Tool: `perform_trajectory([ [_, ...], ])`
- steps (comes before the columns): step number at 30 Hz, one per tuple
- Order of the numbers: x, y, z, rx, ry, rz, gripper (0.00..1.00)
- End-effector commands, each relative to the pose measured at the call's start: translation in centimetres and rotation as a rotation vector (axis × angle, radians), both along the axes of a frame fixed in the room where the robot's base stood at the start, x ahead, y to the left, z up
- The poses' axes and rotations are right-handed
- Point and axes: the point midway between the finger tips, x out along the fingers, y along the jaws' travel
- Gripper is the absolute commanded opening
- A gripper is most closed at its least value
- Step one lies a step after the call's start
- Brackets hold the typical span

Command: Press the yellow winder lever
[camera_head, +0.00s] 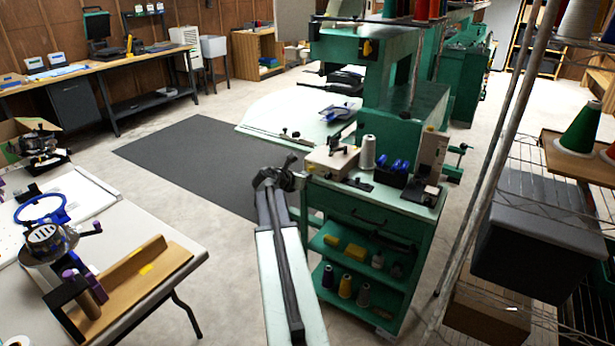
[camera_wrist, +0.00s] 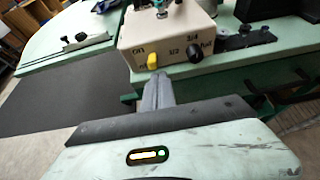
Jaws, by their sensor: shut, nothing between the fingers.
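The winder is a cream box (camera_head: 331,162) at the left end of the green cart's top in the head view. The wrist view shows the box's front (camera_wrist: 170,38), marked "on", "1/2", "3/4" and "full". The yellow lever (camera_wrist: 152,60) sticks out at the lower left of that front, left of a black knob (camera_wrist: 195,53). I cannot make the lever out in the head view. My gripper (camera_wrist: 157,80) is shut and empty, just below and in front of the lever in the wrist view. I cannot tell whether they touch.
A grey thread cone (camera_head: 368,152) and a dark bin of blue items (camera_head: 391,176) stand right of the winder. The cart (camera_head: 365,212) has shelves with spools below. A wire rack (camera_head: 500,110) rises at right, a table (camera_head: 130,225) at left. A dark mat (camera_head: 190,155) lies behind.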

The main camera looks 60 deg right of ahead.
Motion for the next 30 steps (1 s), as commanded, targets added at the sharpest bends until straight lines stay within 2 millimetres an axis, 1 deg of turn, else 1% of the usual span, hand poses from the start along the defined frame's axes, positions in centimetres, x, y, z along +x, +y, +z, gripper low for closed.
perform_trajectory([
  [1, 0.2, 0.1, 0.6, 0.0, 0.0, 0.002, 0.0],
  [3, 0.3, 0.3, 0.9, 0.0, 0.0, 0.004, 0.0],
  [14, 0.7, 0.5, 1.0, -0.002, 0.001, 0.01, 0.0],
  [17, 0.6, 0.7, 1.3, -0.002, 0.001, 0.01, 0.0],
  [20, 0.6, 1.4, 2.1, -0.002, 0.0, 0.011, 0.0],
  [23, 0.6, 2.7, 3.4, -0.002, 0.0, 0.012, 0.0],
  [30, 0.5, 6.5, 6.9, -0.001, 0.0, 0.012, 0.0],
])
